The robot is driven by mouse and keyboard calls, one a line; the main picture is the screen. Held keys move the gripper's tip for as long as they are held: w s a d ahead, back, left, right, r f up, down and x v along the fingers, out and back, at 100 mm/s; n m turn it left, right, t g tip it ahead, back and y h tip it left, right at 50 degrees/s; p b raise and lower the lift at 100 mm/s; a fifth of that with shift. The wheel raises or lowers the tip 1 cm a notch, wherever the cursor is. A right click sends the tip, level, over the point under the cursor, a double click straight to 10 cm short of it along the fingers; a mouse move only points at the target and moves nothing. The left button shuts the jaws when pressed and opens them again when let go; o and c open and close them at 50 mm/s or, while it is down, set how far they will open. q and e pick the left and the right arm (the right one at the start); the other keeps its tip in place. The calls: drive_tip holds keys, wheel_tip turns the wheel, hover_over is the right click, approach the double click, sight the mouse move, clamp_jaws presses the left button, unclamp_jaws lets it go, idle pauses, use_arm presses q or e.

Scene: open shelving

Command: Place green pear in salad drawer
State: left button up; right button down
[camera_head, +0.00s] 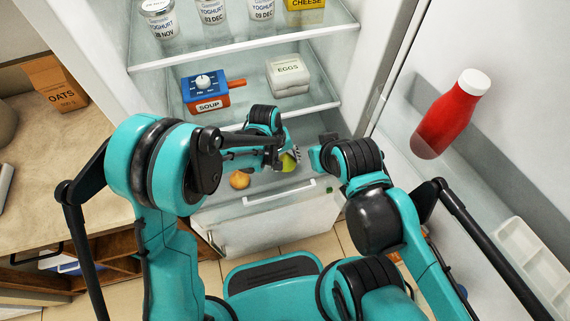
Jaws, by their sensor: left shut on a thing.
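The green pear (289,164) shows low in the fridge, partly hidden by my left gripper (283,158). My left gripper is shut on the pear, over the salad drawer (265,234). The drawer is at the bottom of the fridge, with a pale front and a light bar handle. I cannot tell whether the pear touches anything in the drawer. My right gripper (322,154) is to the right of the pear and apart from it; its fingers are mostly hidden by its own arm.
An orange-yellow fruit (240,179) is left of the pear. The shelf above holds a soup container (206,92) and an egg box (288,77); yoghurts (213,11) and cheese (306,4) are higher. A red bottle (452,113) is in the open door. Oats (56,83) stand on the left counter.

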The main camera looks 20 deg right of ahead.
use_arm(q)
drive_tip(key=shift+f, duration=0.75)
drive_tip(key=shift+f, duration=0.1)
drive_tip(key=o, duration=1.3)
